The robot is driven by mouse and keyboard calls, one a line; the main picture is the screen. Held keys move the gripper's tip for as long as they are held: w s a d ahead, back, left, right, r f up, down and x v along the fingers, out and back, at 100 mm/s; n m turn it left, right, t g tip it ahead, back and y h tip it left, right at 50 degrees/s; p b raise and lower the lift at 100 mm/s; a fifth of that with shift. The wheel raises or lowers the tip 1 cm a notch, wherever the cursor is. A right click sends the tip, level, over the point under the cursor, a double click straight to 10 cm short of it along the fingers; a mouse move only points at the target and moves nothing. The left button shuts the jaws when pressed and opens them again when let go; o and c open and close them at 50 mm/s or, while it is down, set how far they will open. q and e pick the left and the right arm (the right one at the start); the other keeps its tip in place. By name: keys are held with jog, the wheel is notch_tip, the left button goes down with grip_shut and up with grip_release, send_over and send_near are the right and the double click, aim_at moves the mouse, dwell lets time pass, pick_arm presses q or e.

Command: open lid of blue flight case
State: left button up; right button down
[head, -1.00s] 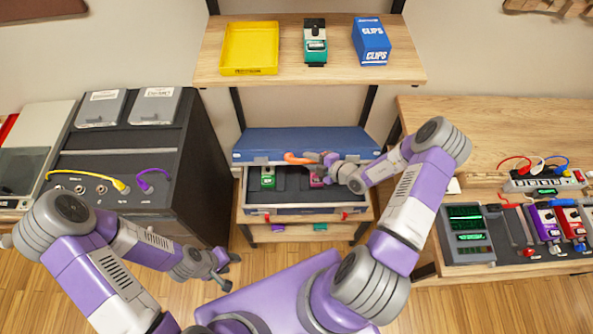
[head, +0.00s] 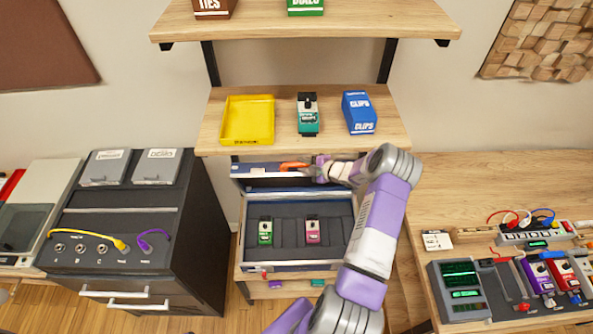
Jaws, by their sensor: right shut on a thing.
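The blue flight case (head: 300,267) sits on a low shelf with its dark foam interior exposed. A green pedal (head: 265,232) and a pink pedal (head: 312,230) stand inside it. Its lid (head: 252,170) is raised at the back, below the wooden shelf, and is partly hidden by my arm. My right gripper (head: 308,168) is at the lid's front edge, shut on an orange handle (head: 294,166). My left gripper is out of view.
A wooden shelf (head: 210,137) above the lid holds a yellow tray (head: 227,121), a teal pedal (head: 307,115) and a blue CLIPS box (head: 358,112). A dark cabinet (head: 190,205) stands left. A wooden bench (head: 480,185) with pedals and cables stands right.

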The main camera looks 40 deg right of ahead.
jog(key=shift+d, duration=0.1)
jog(key=c, duration=1)
grip_release()
jog(key=shift+s, duration=0.1)
jog(key=shift+s+d+r, duration=0.1)
jog(key=shift+s, duration=0.35)
jog(key=v, duration=0.6)
jog(key=shift+s+r, duration=0.25)
jog(key=shift+d, duration=0.1)
